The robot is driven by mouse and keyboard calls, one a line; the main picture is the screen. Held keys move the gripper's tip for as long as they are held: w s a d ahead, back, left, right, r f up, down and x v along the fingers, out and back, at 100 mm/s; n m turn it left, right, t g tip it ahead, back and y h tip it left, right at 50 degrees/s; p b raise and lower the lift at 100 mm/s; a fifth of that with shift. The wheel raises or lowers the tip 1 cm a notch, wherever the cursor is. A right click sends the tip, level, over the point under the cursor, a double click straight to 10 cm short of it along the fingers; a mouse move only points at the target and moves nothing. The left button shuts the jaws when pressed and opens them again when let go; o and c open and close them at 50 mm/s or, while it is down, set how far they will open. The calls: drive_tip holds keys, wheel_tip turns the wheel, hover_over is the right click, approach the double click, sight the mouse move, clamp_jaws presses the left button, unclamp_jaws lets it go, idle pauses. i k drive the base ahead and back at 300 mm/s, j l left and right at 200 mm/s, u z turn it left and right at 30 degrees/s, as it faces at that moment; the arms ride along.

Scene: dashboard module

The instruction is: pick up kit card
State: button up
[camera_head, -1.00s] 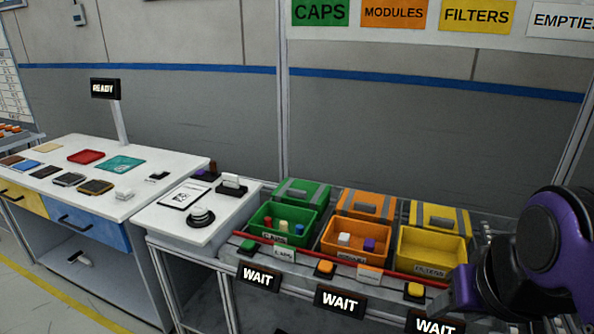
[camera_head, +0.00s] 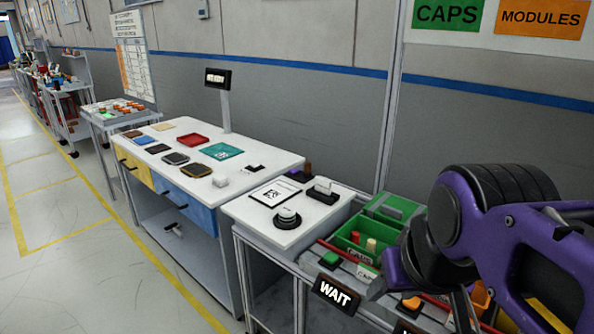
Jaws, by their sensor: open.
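A flat white card with a black border and a printed code (camera_head: 274,194) lies on the small white table; it may be the kit card, but its print is too small to read. My purple and black arm fills the right side, well apart from the card. I cannot make out my gripper's fingertips.
The larger white bench (camera_head: 262,160) at left holds several coloured trays and a teal mat (camera_head: 221,151). A green bin (camera_head: 368,235) with small caps stands right of the card table, partly behind my arm. The floor at left (camera_head: 100,240) is clear.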

sight(323, 186)
drive_tip(key=k+z, duration=0.15)
drive_tip(key=k, duration=0.35)
drive_tip(key=i+j+z, duration=0.15)
drive_tip(key=z, duration=0.25)
drive_tip(key=i+j+z, duration=0.1)
drive_tip(key=j+z, duration=0.15)
drive_tip(key=z, duration=0.15)
drive_tip(key=i+j+z, duration=0.15)
drive_tip(key=j, duration=0.25)
drive_tip(key=j+z, duration=0.2)
drive_tip(key=j, duration=0.2)
drive_tip(key=i+j, duration=0.1)
drive_tip(key=j, duration=0.45)
drive_tip(key=i+j+z, duration=0.1)
drive_tip(key=j, duration=0.5)
drive_tip(key=i+j, duration=0.15)
drive_tip(key=j, duration=0.4)
